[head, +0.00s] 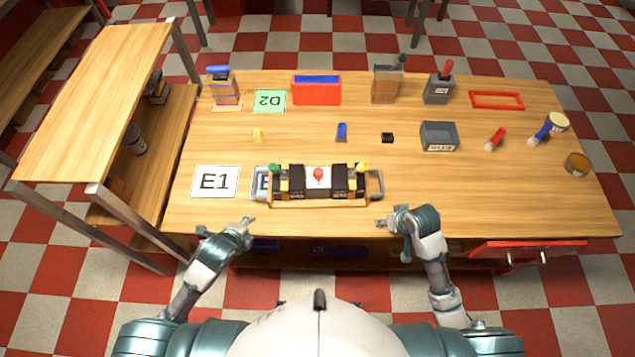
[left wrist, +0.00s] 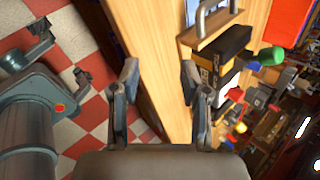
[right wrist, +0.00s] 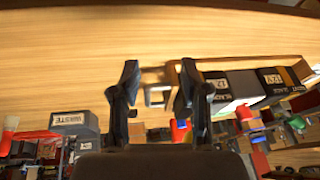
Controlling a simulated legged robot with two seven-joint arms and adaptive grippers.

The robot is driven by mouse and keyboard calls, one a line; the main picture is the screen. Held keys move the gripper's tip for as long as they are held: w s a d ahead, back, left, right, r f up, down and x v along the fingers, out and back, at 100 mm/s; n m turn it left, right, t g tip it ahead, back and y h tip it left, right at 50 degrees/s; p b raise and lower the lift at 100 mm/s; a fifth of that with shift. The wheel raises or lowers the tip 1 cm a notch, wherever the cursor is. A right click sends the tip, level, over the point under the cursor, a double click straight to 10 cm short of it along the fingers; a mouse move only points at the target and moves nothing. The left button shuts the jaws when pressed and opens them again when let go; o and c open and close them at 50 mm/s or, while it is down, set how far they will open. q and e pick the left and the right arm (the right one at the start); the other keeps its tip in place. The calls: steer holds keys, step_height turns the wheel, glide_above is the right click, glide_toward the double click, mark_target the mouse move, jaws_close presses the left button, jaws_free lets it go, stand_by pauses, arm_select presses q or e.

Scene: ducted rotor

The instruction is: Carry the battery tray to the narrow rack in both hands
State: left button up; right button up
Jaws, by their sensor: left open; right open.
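The battery tray (head: 330,203) is a wooden carrier with a metal handle at each end, standing on the table's near half. It holds several black and yellow batteries and a white middle block, with green, red and yellow knobs on top. My left gripper (head: 249,220) is open and empty, near the table's front edge, in front of the left handle (head: 260,188). That handle also shows in the left wrist view (left wrist: 203,18). My right gripper (head: 380,223) is open, in front of the right handle (head: 381,186). In the right wrist view this handle (right wrist: 157,97) shows between the fingers, apart from them.
A wooden shelf unit (head: 95,85) with metal legs stands left of the table; whether it is the narrow rack I cannot tell. An E1 card (head: 214,182) lies left of the tray. A grey bin (head: 439,137) and a red box (head: 316,92) stand behind.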

mark_target(255, 183)
arm_select(q)
steer(key=w+a+r+m+t, duration=0.1)
steer(key=w+r+m, duration=0.4)
steer(key=m, duration=0.8)
steer(key=shift+w+a+r+m+t, duration=0.15)
steer(key=shift+w+a+m+t, duration=0.15)
steer(key=shift+w+a, duration=0.5)
arm_select(e)
steer(key=w+d+r+m, duration=0.1)
steer(key=w+d+r, duration=0.3)
steer(key=w+r, duration=0.5)
steer(key=shift+w+r, duration=0.4)
steer(key=shift+w, duration=0.05)
arm_select(q)
steer(key=shift+w+d, duration=0.15)
steer(key=shift+w, duration=0.1)
steer(key=x, duration=1.6)
arm_select(e)
steer(key=x, duration=1.6)
steer(key=shift+w+a, duration=0.2)
steer(key=shift+a, duration=0.15)
arm_select(q)
steer(key=shift+w+f, duration=0.5)
steer(key=shift+f, duration=0.05)
arm_select(e)
steer(key=shift+w+a+f, duration=0.25)
steer(key=shift+a+f, duration=0.1)
steer(key=shift+f, duration=0.2)
